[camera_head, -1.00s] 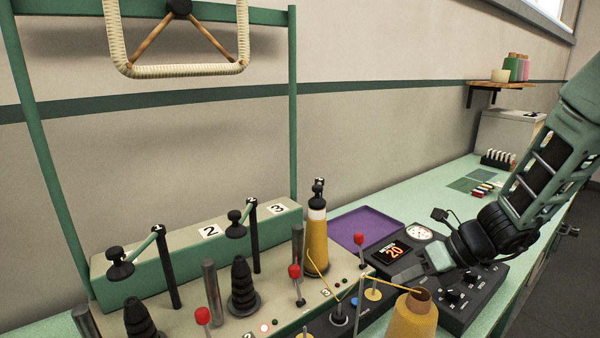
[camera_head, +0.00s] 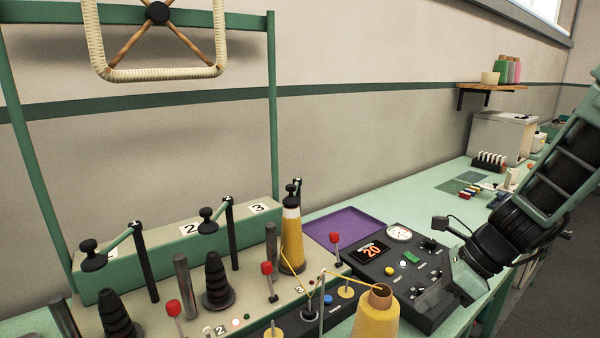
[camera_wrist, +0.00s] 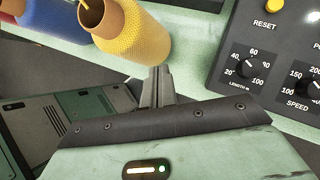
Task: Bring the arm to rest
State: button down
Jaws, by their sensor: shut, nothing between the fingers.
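My gripper (camera_head: 436,300) is at the right in the head view, over the front edge of the dark control panel (camera_head: 378,272), with its fingers pointing down and left. In the wrist view my gripper (camera_wrist: 160,78) shows its two fingers together, with nothing between them. A yellow yarn cone (camera_head: 376,318) stands left of the gripper, apart from it; it also shows in the wrist view (camera_wrist: 135,38). My arm comes in from the right edge, bent at the wrist.
The panel has a lit "20" display (camera_head: 369,251), a gauge and knobs. A purple tray (camera_head: 344,230) lies behind it. The creel (camera_head: 185,250) with posts, red-tipped levers and another yellow cone (camera_head: 291,245) stands left. The green bench beyond the panel (camera_head: 435,200) is partly clear.

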jog(key=s+d+r+n+t+h, duration=0.1)
jog(key=s+d+r+n+h, duration=0.25)
jog(key=n, duration=0.85)
jog(key=s+d+r+n+h, duration=0.1)
jog(key=s+d+n+h, duration=0.4)
jog(key=n, duration=0.6)
jog(key=s+a+r+n+g+y, duration=0.1)
jog(key=s+a+n, duration=0.3)
jog(key=s+a, duration=0.2)
jog(key=s+a+n+g+y, duration=0.1)
jog(key=s+a+n, duration=0.3)
jog(key=a, duration=0.7)
jog(key=s, duration=0.2)
jog(key=shift+s+a+r, duration=0.3)
jog(key=shift+s+r, duration=0.1)
jog(key=shift+w+y, duration=0.1)
jog(key=shift+y, duration=0.15)
